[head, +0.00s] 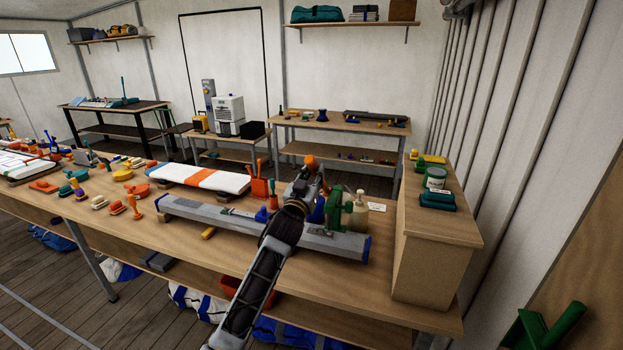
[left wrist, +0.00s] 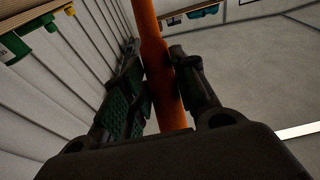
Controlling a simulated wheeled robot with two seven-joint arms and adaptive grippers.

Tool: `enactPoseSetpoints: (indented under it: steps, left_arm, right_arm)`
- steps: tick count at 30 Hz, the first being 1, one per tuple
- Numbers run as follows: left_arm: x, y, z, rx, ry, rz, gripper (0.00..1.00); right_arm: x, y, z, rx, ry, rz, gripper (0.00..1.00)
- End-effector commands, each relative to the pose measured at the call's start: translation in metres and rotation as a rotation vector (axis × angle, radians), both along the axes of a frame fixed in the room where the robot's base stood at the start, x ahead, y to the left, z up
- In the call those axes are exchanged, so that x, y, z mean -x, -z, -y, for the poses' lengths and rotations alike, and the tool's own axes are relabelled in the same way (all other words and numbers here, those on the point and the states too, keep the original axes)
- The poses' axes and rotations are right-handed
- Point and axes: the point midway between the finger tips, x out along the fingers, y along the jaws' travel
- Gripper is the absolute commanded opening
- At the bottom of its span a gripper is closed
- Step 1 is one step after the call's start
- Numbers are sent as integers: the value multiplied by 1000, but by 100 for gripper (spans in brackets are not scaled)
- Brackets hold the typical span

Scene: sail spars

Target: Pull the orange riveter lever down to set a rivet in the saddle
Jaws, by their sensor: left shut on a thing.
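The orange riveter lever (left wrist: 152,45) runs up between the two dark fingers of my left gripper (left wrist: 160,85), which is shut on it. In the head view my left gripper (head: 306,184) reaches over the grey spar (head: 203,213) on the workbench. The orange top of the lever (head: 310,162) shows just above the fingers. The green riveter body (head: 335,207) stands by the spar, right of the gripper. The saddle and any rivet are hidden behind my gripper or too small to tell. My right gripper is not in view.
A cream pump bottle (head: 358,212) stands right of the riveter. A wooden cabinet (head: 433,262) bounds the bench on the right. Small coloured tools crowd the left side.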

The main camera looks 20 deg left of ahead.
Motion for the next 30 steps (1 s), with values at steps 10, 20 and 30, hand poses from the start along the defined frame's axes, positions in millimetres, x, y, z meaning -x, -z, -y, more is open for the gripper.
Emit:
enactPoseSetpoints:
  steps: [10,20,30]
  left_arm:
    - [-1,-5,0,0,1,7,0]
    - [-15,-15,1,0,1,7,0]
    - [-39,-29,2,1,1,4,0]
  right_arm:
    - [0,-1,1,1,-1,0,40]
    - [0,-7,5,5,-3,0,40]
    - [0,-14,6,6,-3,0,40]
